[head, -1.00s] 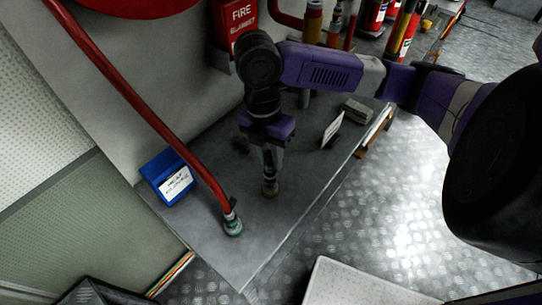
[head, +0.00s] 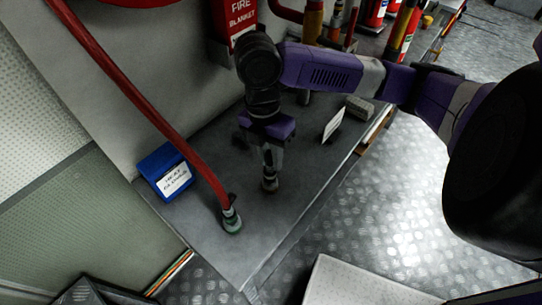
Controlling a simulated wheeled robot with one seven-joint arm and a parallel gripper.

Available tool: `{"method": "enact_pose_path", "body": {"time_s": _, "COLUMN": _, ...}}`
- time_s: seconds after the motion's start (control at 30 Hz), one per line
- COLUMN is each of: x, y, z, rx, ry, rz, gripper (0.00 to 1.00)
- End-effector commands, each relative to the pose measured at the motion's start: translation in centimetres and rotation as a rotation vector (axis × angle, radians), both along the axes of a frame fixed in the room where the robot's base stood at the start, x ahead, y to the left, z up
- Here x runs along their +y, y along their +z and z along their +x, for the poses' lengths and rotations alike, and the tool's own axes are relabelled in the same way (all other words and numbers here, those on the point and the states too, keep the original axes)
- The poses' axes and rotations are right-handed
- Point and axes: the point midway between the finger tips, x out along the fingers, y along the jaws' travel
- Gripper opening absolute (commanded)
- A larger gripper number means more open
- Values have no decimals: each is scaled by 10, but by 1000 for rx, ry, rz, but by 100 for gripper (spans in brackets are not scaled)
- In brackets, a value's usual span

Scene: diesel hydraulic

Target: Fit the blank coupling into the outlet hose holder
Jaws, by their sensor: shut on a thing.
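My gripper (head: 269,168) points straight down over the grey bench top and is shut on a small dark, round-ended piece (head: 270,184), likely the blank coupling. Its lower end is at or just above the bench; I cannot tell whether it touches. A red hose (head: 165,125) slopes down from the upper left. It ends in a metal coupling with a green ring (head: 231,222) on the bench, left of and nearer than my gripper. I cannot make out which part is the outlet hose holder.
A blue box with a white label (head: 168,172) stands at the wall behind the hose. A white card (head: 333,124) and a grey block (head: 359,108) stand right of my gripper. A red fire blanket box (head: 236,20) hangs behind. The bench front is clear.

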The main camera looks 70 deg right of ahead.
Motion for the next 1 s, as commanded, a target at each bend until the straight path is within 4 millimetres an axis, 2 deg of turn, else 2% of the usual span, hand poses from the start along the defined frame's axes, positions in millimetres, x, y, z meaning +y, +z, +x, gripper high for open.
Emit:
{"method": "enact_pose_path", "body": {"time_s": 0.13, "x": 0, "y": 0, "z": 0, "rx": 0, "ry": 0, "rz": 0, "gripper": 0}}
{"method": "enact_pose_path", "body": {"time_s": 0.17, "x": 0, "y": 1, "z": 0, "rx": 0, "ry": 0, "rz": 0, "gripper": 25}}
{"method": "enact_pose_path", "body": {"time_s": 0.27, "x": 0, "y": 1, "z": 0, "rx": 0, "ry": 0, "rz": 0, "gripper": 44}}
{"method": "enact_pose_path", "body": {"time_s": 0.3, "x": 0, "y": 1, "z": 0, "rx": 0, "ry": 0, "rz": 0, "gripper": 46}}
{"method": "enact_pose_path", "body": {"time_s": 0.67, "x": 0, "y": 6, "z": 1, "rx": 0, "ry": 0, "rz": 0, "gripper": 46}}
{"method": "enact_pose_path", "body": {"time_s": 1.0, "x": -3, "y": 57, "z": 8, "rx": -2, "ry": 1, "rz": -2, "gripper": 46}}
